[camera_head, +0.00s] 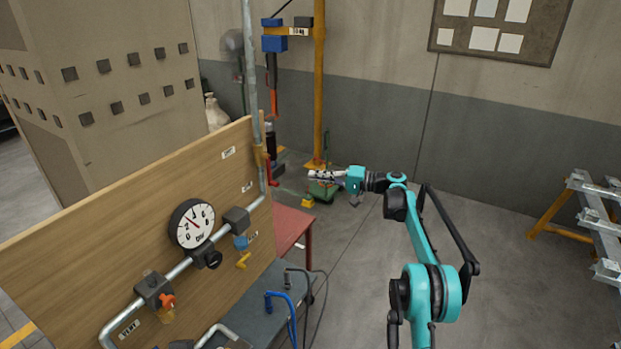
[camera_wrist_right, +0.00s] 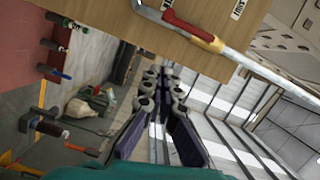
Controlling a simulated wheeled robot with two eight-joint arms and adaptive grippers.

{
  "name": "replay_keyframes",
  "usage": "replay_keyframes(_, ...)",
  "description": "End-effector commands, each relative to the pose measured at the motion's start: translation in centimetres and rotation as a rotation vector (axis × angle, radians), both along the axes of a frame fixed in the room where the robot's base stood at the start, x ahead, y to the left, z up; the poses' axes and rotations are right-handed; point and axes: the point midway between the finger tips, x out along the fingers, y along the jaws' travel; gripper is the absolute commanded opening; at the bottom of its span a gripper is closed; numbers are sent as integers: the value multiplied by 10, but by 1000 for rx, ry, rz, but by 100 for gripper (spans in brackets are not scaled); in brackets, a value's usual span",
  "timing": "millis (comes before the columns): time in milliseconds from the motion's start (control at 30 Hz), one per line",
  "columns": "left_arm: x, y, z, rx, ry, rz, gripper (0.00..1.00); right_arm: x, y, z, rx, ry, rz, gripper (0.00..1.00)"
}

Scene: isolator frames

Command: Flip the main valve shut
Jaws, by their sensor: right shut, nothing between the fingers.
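A valve with a red lever (camera_head: 271,172) and a brass-coloured body sits on the vertical grey pipe at the far end of the wooden board. I take it for the main valve; its label is too small to read. In the right wrist view the red lever (camera_wrist_right: 187,25) runs roughly along the pipe, near the top. My right gripper (camera_head: 311,176) is shut and empty, to the right of the lever and apart from it. Its dark fingers (camera_wrist_right: 160,80) show below the lever in the wrist view. My left gripper is not in view.
The board (camera_head: 120,205) carries a round gauge (camera_head: 192,224), an orange-handled valve (camera_head: 167,302) and a yellow-handled valve (camera_head: 243,260). A red table (camera_head: 290,227) stands beside the board. A yellow post (camera_head: 319,85) stands behind. Open floor (camera_head: 345,290) lies to the right.

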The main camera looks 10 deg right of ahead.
Motion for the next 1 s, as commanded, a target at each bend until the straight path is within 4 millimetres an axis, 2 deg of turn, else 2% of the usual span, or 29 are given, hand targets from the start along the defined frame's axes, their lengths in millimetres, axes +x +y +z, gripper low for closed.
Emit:
replay_keyframes(100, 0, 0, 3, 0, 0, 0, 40, 9, 25, 0, 0, 0, 4, 0)
replay_keyframes(400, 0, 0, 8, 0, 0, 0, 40, 30, 78, -3, -1, 0, 4, 0)
replay_keyframes(733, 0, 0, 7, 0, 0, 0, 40, 4, 92, -9, 0, 0, 1, 0)
replay_keyframes(1000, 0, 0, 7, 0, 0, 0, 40, -3, 97, -11, 0, 0, 1, 0)
